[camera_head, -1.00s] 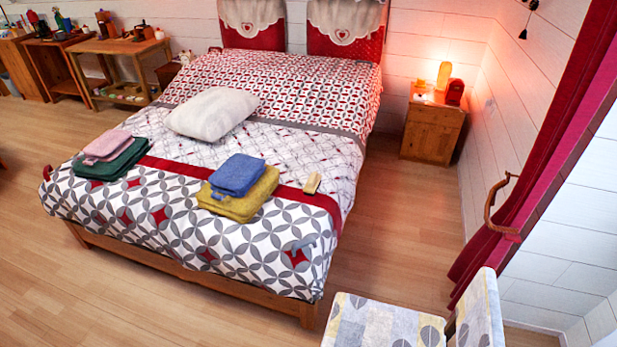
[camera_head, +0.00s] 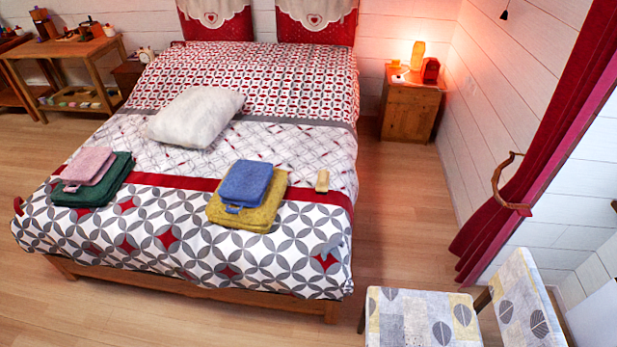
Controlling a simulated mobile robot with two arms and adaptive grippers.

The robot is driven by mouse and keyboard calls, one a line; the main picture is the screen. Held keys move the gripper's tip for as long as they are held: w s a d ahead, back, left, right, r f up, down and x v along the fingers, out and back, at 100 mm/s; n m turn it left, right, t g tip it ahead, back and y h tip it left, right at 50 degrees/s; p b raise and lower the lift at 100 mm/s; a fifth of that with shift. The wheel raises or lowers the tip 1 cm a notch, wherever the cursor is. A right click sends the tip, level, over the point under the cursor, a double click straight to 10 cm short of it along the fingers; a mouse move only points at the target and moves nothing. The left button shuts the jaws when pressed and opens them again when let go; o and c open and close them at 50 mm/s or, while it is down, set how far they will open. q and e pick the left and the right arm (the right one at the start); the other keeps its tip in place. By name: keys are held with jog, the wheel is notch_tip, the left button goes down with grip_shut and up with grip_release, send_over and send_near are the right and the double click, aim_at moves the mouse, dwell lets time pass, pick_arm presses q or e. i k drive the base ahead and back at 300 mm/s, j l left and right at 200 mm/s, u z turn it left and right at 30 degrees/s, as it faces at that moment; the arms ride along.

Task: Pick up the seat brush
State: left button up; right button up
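A small pale wooden brush (camera_head: 322,181), which looks like the seat brush, lies on the bed (camera_head: 292,146). It is just right of a stack of folded towels, by the dark red band of the bedcover. Its bristles are too small to make out clearly. A small greyish shape (camera_head: 325,249) shows nearer the foot of the bed; I cannot tell whether it is an object or part of the cover's pattern. Neither of my grippers is in view.
A blue towel (camera_head: 245,182) lies on a yellow one (camera_head: 262,213); a pink towel (camera_head: 89,166) lies on a green one (camera_head: 107,192). A patterned chair (camera_head: 418,317) stands front right. Floor (camera_head: 400,220) is clear between bed and curtain (camera_head: 525,150).

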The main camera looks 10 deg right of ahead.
aim_at(323, 175)
jog(key=i+j, duration=0.3)
jog(key=i, duration=0.15)
jog(key=i+j, duration=0.25)
jog(key=i, duration=0.2)
jog(key=z, duration=0.05)
